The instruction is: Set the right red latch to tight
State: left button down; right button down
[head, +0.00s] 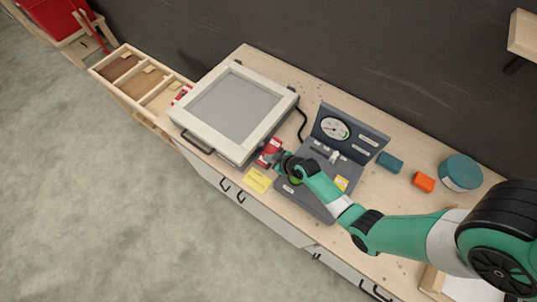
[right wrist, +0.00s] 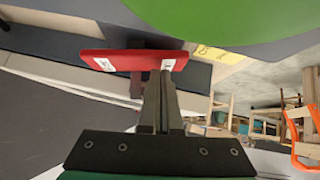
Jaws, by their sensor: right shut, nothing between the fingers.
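The right red latch (head: 268,152) sits at the right side of the light-framed press with a grey panel (head: 238,104). In the right wrist view the latch (right wrist: 120,60) is a flat red bar with white labels near its ends; their words are too small to read. My right gripper (head: 279,159) is beside the latch in the head view. In the right wrist view its fingers (right wrist: 160,78) are shut and empty, their tips at the latch's right part; I cannot tell whether they touch it. Another red latch (head: 181,94) shows at the press's left side. My left gripper is not in view.
A grey control box with a gauge (head: 335,129) stands right of the press, partly behind my right arm. A bright green round part (right wrist: 235,15) is close above the latch in the wrist view. A yellow note (head: 257,180) lies at the bench's front. Teal and orange blocks (head: 424,182) lie farther right.

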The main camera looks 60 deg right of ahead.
jog(key=w+r+p+v, duration=0.2)
jog(key=p+v, duration=0.4)
jog(key=v, duration=0.6)
jog(key=shift+s+a+r, duration=0.2)
jog(key=shift+s+r, duration=0.05)
jog(key=shift+r, duration=0.05)
